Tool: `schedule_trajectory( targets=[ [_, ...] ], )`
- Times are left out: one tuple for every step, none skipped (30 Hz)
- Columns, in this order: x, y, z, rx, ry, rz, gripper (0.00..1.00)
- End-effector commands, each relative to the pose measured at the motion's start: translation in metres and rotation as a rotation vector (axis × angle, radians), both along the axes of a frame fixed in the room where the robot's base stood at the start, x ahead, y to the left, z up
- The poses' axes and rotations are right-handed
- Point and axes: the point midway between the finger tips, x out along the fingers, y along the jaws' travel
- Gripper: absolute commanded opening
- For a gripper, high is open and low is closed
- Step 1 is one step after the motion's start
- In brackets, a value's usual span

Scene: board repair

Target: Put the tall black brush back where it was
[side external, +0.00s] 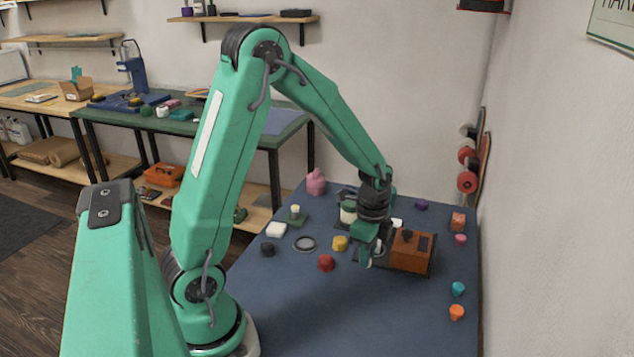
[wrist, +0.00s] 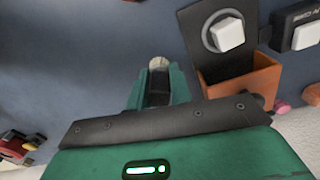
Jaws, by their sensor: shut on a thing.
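My gripper (side external: 366,252) is low over the blue mat, just left of a brown box (side external: 410,250). In the wrist view my gripper (wrist: 158,95) has its green fingers closed around the black brush (wrist: 158,86). The brush's pale bristle end (wrist: 158,63) shows beyond the fingertips. In the side view the brush is mostly hidden by the gripper, and I cannot tell whether it touches the mat. The brown box also shows in the wrist view (wrist: 250,80), right of the fingers, beside a dark plate (wrist: 200,45) with a ring and a white block (wrist: 228,34).
A yellow piece (side external: 340,243), a red piece (side external: 326,263) and a grey ring (side external: 304,244) lie left of my gripper. A pink bottle (side external: 316,183) stands at the back. Small coloured pieces lie along the right edge. The front of the blue mat (side external: 350,315) is clear.

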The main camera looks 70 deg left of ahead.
Motion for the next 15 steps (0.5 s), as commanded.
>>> schedule_trajectory(
  targets=[
    [0.0,0.0,-0.002,0.0,0.001,0.0,0.0],
    [0.0,0.0,-0.004,0.0,0.002,0.0,0.0],
    [-0.001,0.0,-0.007,-0.001,0.003,0.0,0.0],
    [-0.001,0.0,-0.01,-0.001,0.004,0.0,0.0],
    [-0.001,0.0,-0.013,-0.001,0.004,0.0,0.0],
    [-0.001,0.0,-0.018,-0.001,0.004,0.0,0.0],
    [-0.001,-0.001,-0.021,-0.001,0.005,0.0,0.0],
    [-0.001,-0.001,-0.025,-0.001,0.005,0.0,0.0],
    [-0.001,-0.001,-0.029,-0.001,0.004,0.0,0.0],
    [-0.001,0.0,-0.031,-0.001,0.004,0.0,0.0],
    [-0.001,0.0,-0.034,-0.001,0.005,0.0,0.0],
    [-0.001,0.0,-0.036,-0.001,0.003,0.0,0.0],
    [-0.001,0.0,-0.038,0.0,0.002,0.0,0.0],
    [-0.001,0.0,-0.039,0.0,0.002,0.0,0.0],
    [-0.001,-0.001,-0.039,0.0,0.001,0.0,0.0]
  ],
)
